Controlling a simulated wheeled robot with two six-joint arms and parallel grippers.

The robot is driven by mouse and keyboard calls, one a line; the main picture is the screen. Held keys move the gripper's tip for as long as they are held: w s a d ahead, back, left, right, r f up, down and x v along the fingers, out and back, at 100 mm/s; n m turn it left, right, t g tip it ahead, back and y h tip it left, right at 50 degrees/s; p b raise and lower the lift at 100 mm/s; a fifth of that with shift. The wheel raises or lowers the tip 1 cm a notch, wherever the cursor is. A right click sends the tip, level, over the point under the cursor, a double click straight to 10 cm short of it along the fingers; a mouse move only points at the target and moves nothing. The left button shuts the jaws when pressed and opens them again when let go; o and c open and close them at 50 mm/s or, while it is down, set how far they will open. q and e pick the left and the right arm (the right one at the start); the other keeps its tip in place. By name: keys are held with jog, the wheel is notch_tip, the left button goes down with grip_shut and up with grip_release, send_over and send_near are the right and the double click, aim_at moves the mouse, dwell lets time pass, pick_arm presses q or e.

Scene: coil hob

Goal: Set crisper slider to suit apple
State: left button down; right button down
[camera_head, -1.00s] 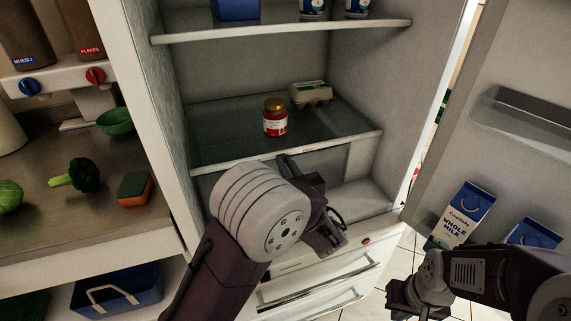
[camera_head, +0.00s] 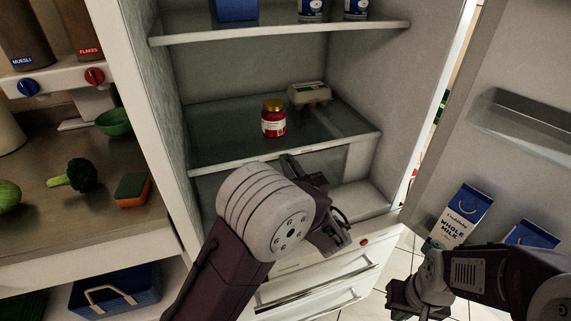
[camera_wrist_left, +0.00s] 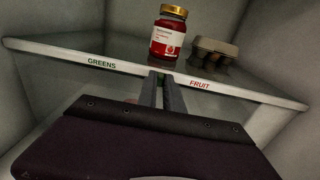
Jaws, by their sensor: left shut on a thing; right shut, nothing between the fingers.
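The glass shelf's white front strip (camera_wrist_left: 125,68) carries a green GREENS label (camera_wrist_left: 101,63) on the left and a red FRUIT label (camera_wrist_left: 199,85) on the right in the left wrist view. The strip also shows in the head view (camera_head: 225,165). My left gripper (camera_wrist_left: 160,82) is shut at the strip between the two labels, nearer FRUIT. The crisper slider is mostly hidden by its fingers, so its exact setting is unclear. In the head view my left arm hides much of this gripper. My right gripper (camera_head: 412,303) is shut and empty at the lower right. I see no apple.
A red jar (camera_head: 273,119) and an egg carton (camera_head: 310,94) stand on the shelf above the strip. The open fridge door (camera_head: 520,80) with milk cartons (camera_head: 462,214) is on the right. White drawers (camera_head: 320,285) lie below; a counter (camera_head: 95,220) is on the left.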

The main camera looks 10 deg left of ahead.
pick_arm(q)
jog(key=shift+w+d+r, duration=0.1)
jog(key=shift+w+d, duration=0.4)
jog(key=shift+d, duration=0.2)
jog(key=c, duration=1.6)
grip_release()
jog(key=shift+d, duration=0.1)
jog(key=shift+o, duration=0.6)
jog(key=shift+w+d, duration=0.15)
pick_arm(e)
jog(key=shift+w+d, duration=0.3)
jog(key=shift+d, duration=0.2)
jog(key=shift+r, duration=0.1)
pick_arm(q)
jog(key=p+v, duration=0.1)
jog(key=v, duration=0.8)
pick_arm(e)
jog(key=shift+r, duration=0.6)
